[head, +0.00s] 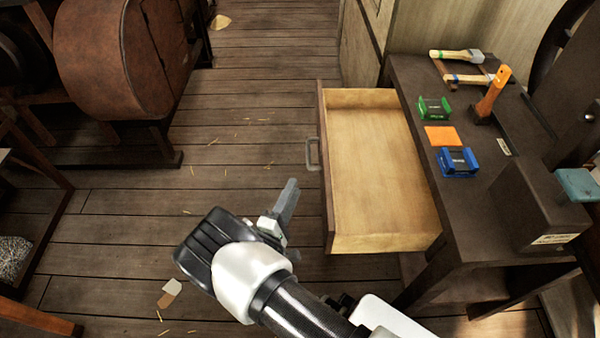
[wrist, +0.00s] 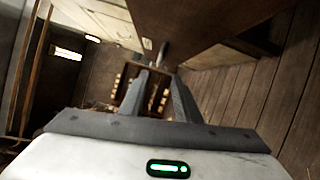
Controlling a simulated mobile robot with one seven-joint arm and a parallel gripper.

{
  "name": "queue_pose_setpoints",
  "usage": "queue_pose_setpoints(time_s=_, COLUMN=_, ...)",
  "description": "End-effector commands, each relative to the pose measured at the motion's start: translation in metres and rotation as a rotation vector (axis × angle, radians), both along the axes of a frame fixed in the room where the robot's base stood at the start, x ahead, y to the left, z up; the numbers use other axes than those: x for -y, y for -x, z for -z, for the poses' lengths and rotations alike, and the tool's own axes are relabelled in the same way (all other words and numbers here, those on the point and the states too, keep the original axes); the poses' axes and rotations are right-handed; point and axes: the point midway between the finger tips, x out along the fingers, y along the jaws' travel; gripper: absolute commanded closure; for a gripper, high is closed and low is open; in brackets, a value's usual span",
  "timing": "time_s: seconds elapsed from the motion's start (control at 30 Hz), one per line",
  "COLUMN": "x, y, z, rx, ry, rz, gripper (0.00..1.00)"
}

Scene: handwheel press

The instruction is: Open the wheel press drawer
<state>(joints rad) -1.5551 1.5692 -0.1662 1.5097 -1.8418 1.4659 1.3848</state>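The wheel press drawer (head: 380,170) is pulled out from the dark press table (head: 410,75), and its pale wooden inside is empty. A grey bar handle (head: 313,153) is on its left-facing front. My gripper (head: 290,188) is in front of the drawer, to the left of its near corner, apart from the handle and touching nothing that I can see. In the wrist view, my gripper (wrist: 158,75) shows its two fingers spread with a gap and nothing between them.
On the table top are a green block (head: 434,107), an orange pad (head: 443,136), a blue block (head: 457,161) and brushes (head: 455,56). A brown rounded machine (head: 115,60) stands at upper left. The plank floor (head: 240,120) left of the drawer is mostly clear.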

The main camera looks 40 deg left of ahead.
Motion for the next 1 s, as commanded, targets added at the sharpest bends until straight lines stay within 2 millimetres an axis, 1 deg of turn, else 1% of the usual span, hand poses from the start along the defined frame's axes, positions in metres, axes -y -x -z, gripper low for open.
queue_pose_setpoints(time_s=0.03, x=0.002, y=0.01, z=0.0, rx=-0.001, ry=0.001, rz=-0.002, gripper=0.71)
queue_pose_setpoints(time_s=0.1, x=0.004, y=0.019, z=0.001, rx=0.0, ry=0.001, rz=-0.002, gripper=0.71)
queue_pose_setpoints(time_s=0.2, x=0.008, y=0.028, z=0.002, rx=-0.001, ry=0.001, rz=0.0, gripper=0.71)
queue_pose_setpoints(time_s=0.3, x=0.009, y=0.032, z=0.002, rx=-0.001, ry=0.001, rz=0.0, gripper=0.71)
queue_pose_setpoints(time_s=1.0, x=0.009, y=0.033, z=0.003, rx=0.0, ry=0.0, rz=0.0, gripper=0.71)
